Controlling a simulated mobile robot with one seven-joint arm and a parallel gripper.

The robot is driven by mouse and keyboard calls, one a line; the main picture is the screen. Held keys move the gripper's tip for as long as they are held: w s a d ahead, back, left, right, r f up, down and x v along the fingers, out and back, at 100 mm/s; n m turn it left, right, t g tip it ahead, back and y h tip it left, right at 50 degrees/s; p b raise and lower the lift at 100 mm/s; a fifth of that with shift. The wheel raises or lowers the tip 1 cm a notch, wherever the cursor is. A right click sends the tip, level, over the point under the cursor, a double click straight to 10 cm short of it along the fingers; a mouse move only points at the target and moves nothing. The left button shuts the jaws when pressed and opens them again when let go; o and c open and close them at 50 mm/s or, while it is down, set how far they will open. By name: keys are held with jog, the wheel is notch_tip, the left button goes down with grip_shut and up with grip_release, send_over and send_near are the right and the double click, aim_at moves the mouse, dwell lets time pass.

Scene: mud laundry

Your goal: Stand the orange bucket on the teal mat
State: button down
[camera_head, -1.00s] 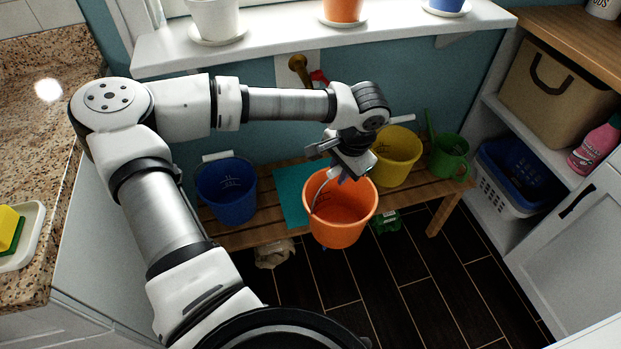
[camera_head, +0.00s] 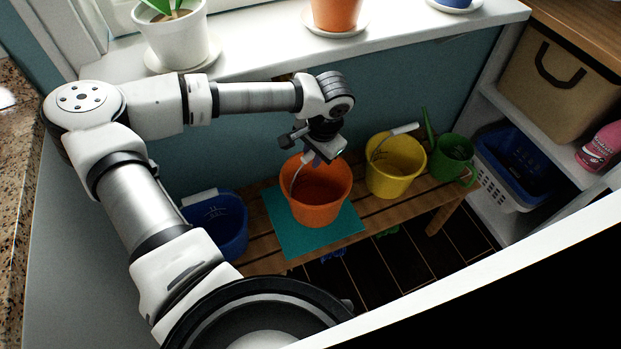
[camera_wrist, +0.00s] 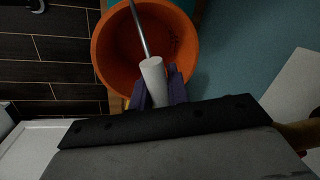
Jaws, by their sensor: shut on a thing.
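The orange bucket (camera_head: 318,200) hangs upright from my gripper over or on the teal mat (camera_head: 292,238). I cannot tell whether its base touches the mat. The mat lies on a wooden slatted bench and shows in front of and beside the bucket. My gripper (camera_head: 316,157) is above the bucket's back rim, shut on the white grip of its handle. In the wrist view, the white handle grip (camera_wrist: 154,80) sits between the dark fingers, and the bucket's open mouth (camera_wrist: 120,55) is beyond it.
On the bench (camera_head: 385,215) a blue bucket (camera_head: 220,225) stands left, partly behind my arm. A yellow bucket (camera_head: 395,170) and a green watering can (camera_head: 450,160) stand right. A window sill (camera_head: 260,50) with pots overhangs the back. A white edge (camera_head: 450,285) crosses the lower right.

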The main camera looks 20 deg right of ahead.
jog(key=s+x, duration=0.1)
jog(key=x, duration=0.5)
jog(key=shift+d+f, duration=0.2)
jog(key=shift+d, duration=0.1)
jog(key=c, duration=1.3)
grip_release()
jog(key=shift+c, duration=0.2)
jog(key=v, duration=1.2)
jog(key=shift+r, duration=0.15)
jog(key=shift+s, duration=0.1)
